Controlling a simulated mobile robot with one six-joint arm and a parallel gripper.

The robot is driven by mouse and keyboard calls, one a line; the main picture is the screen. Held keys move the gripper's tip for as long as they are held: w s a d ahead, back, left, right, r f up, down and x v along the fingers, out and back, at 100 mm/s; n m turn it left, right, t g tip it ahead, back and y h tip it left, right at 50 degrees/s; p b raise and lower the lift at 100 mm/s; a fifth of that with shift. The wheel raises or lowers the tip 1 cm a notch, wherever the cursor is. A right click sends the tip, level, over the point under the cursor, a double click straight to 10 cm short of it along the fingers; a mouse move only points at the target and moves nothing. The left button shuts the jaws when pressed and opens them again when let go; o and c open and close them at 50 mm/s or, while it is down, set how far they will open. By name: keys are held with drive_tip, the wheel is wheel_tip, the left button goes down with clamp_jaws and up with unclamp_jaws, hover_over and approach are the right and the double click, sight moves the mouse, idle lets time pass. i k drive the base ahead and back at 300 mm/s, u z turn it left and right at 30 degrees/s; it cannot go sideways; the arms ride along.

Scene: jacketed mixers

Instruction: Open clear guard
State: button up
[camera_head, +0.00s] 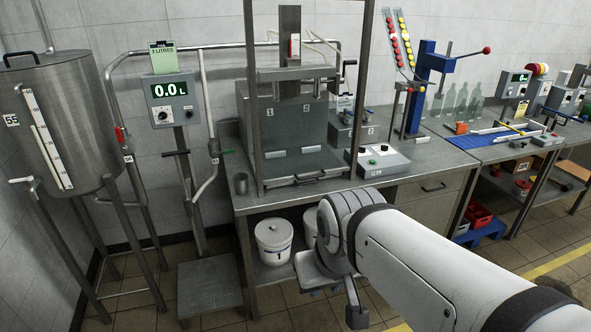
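The clear guard (308,178) appears to stand down in a tall metal frame (254,100) on the steel bench. Its see-through panel is hard to make out, but a dark handle bar shows low at its front, near the bench top. Behind it is a grey metal unit (283,120) marked 1 and 2. My gripper (337,303) is in front of the bench, below the guard's handle and apart from it. It points down, and my wrist partly hides it. I cannot tell how far its fingers are apart, and I see nothing held.
A control box (382,160) stands right of the frame, and a metal cup (241,183) stands left. White buckets (273,241) sit on the lower shelf behind my wrist. A step platform (210,285) and a tank (62,115) are at left. Some floor before the bench is clear.

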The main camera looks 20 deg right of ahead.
sight(323, 172)
drive_tip(key=z, duration=0.05)
drive_tip(key=i, duration=1)
drive_tip(key=u, duration=0.05)
